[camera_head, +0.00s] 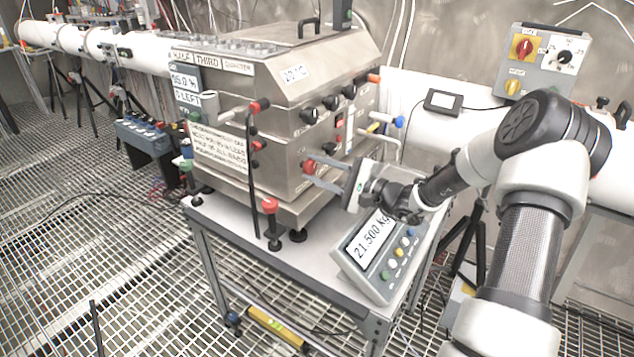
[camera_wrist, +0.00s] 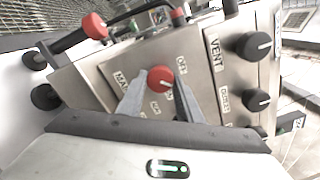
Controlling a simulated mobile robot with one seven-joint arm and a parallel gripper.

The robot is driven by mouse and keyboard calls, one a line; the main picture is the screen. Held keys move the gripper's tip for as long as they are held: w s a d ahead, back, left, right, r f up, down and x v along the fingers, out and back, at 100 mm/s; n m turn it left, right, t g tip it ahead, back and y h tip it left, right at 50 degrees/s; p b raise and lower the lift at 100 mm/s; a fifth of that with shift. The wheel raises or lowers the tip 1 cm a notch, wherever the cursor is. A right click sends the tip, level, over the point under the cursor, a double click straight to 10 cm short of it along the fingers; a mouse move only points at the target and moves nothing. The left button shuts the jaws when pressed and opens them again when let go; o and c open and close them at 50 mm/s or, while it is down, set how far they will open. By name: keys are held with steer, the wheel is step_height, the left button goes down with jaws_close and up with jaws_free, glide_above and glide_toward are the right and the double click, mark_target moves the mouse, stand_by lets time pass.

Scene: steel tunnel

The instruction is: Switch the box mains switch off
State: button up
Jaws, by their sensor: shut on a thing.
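The steel box (camera_head: 330,75) stands on a small table. Its mains switch is a red round knob (camera_wrist: 160,78) on a plate lettered "MA…" and "OFF" in the wrist view; the rest of the lettering is partly hidden. The knob also shows on the box's front in the head view (camera_head: 309,166). My gripper (camera_head: 316,172) reaches the box front from the right. In the wrist view its two grey fingers (camera_wrist: 158,88) are shut on the red knob, one on each side. I cannot tell exactly which mark the knob points to.
Black knobs (camera_wrist: 254,46), one by the label "VENT", sit right of the switch. A red-tipped lever (camera_head: 259,106) stands out at the box's left corner. A scale display (camera_head: 380,250) reading 21.500 kg lies below my gripper. A wall control panel (camera_head: 541,62) is behind.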

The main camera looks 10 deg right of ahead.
steer(key=n+b, duration=0.1)
steer(key=b, duration=0.2)
steer(key=n+b, duration=0.2)
steer(key=b, duration=0.1)
steer(key=n+b, duration=0.2)
steer(key=shift+f+b, duration=0.35)
steer(key=shift+b, duration=0.05)
steer(key=n+b, duration=0.1)
steer(key=b, duration=0.1)
steer(key=n+b, duration=0.1)
steer(key=b, duration=0.1)
steer(key=shift+r+n, duration=0.25)
steer(key=shift+n, duration=0.05)
steer(key=shift+r+n+b, duration=0.1)
steer(key=shift+n+b, duration=0.2)
steer(key=shift+b, duration=0.1)
steer(key=shift+r, duration=0.15)
steer(key=o, duration=1)
steer(key=shift+o, duration=0.2)
steer(key=shift+d, duration=0.1)
steer(key=p+v, duration=0.2)
steer(key=v, duration=1.5)
steer(key=shift+s, duration=0.2)
